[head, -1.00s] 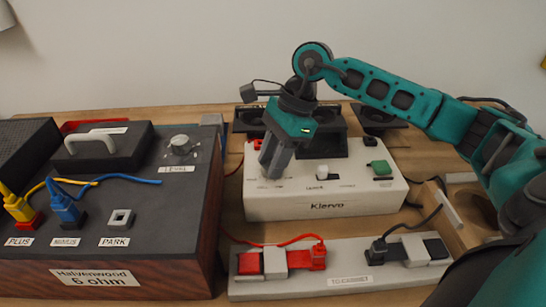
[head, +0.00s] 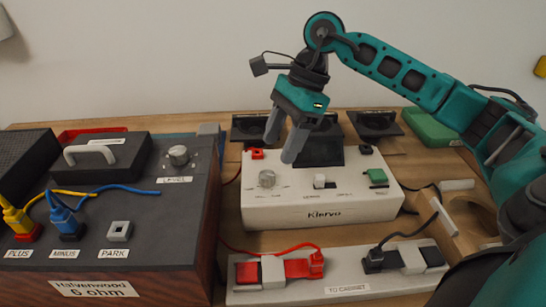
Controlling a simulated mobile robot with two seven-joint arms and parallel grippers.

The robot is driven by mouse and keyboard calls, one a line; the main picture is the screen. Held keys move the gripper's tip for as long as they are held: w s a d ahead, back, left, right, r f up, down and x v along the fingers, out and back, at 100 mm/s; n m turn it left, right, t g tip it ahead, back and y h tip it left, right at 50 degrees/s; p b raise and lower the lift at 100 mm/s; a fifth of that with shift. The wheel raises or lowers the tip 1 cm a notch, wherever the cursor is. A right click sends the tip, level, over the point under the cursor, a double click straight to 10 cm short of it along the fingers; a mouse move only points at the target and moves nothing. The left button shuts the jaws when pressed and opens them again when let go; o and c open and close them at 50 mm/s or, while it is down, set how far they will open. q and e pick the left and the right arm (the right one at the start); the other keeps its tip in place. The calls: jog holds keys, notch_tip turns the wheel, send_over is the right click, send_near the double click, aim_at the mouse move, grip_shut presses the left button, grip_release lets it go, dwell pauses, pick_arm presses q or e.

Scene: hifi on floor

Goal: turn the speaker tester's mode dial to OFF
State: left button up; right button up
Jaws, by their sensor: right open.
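The white box labelled Klervo (head: 320,213), which I take to be the speaker tester, stands in the middle of the bench. Its round grey dial (head: 267,179) is at the left of its top face. The dial's pointer and the small print under it are too small to read. My right gripper (head: 280,152) is open and empty, with its fingers pointing down. It appears above and slightly right of the dial, apart from it. A white switch (head: 319,181) and a green button (head: 377,176) are further right on the box. My left gripper is not in view.
A dark cabinet (head: 105,240) labelled Halvenwood 6 ohm stands at left, with yellow and blue plugs and a level knob (head: 178,155). A terminal strip (head: 345,291) with red and black leads lies in front. Black stands (head: 375,124) and a green box (head: 432,128) are behind.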

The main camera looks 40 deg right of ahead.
jog(key=v, duration=0.6)
jog(key=shift+r+p, duration=0.2)
jog(key=shift+p, duration=0.15)
jog(key=shift+d, duration=0.15)
